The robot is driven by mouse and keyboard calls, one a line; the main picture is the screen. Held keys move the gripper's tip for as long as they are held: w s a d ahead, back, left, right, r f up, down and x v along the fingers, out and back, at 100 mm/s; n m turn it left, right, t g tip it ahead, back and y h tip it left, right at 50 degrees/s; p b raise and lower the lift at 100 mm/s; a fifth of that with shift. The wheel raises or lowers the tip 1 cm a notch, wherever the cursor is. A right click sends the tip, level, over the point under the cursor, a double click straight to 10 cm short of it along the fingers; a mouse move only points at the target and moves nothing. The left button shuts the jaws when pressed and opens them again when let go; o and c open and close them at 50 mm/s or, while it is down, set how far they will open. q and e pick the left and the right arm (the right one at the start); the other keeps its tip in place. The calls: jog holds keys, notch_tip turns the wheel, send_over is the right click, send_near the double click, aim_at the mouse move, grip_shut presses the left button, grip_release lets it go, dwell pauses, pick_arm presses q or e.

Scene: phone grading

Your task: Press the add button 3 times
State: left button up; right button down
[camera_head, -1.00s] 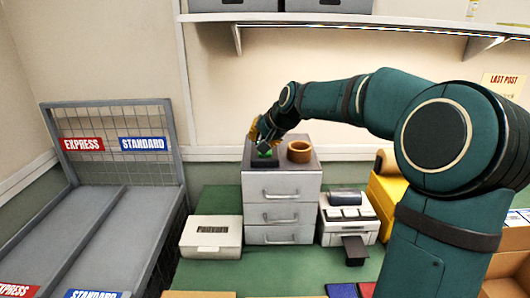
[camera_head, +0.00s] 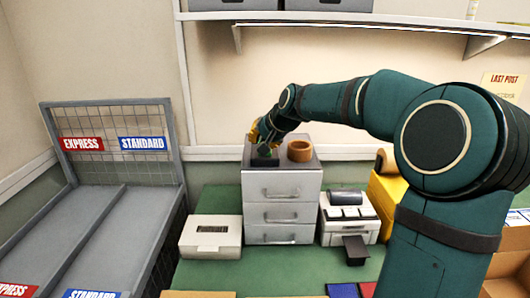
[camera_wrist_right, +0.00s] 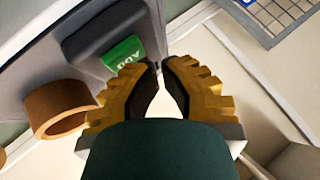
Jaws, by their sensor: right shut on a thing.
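The add button is a green key marked ADD (camera_wrist_right: 123,53) on a dark box (camera_wrist_right: 95,30) in the right wrist view. In the head view the dark box (camera_head: 264,162) sits on top of the grey drawer unit, with the green partly hidden by my gripper. My right gripper (camera_head: 261,147) is over the box. In the wrist view its yellow fingers (camera_wrist_right: 161,66) are closed to a narrow gap, tips beside the green key. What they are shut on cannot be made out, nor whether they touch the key. My left gripper is not in view.
A brown ring-shaped object (camera_head: 300,151) stands right of the box on the drawer unit (camera_head: 283,180). A white box (camera_head: 211,237) and a white printer-like machine (camera_head: 347,215) flank the unit. A shelf (camera_head: 350,18) runs above; a sorting rack (camera_head: 150,190) stands at left.

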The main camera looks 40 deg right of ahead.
jog(key=shift+f+b, duration=0.4)
jog(key=shift+f, duration=0.1)
dwell(0.6)
dwell(0.3)
jog(key=shift+r+p, duration=0.85)
jog(key=shift+r, duration=0.05)
notch_tip(320, 180, up, 5)
jog(key=p, duration=0.4)
jog(key=shift+r, duration=0.1)
dwell(1.9)
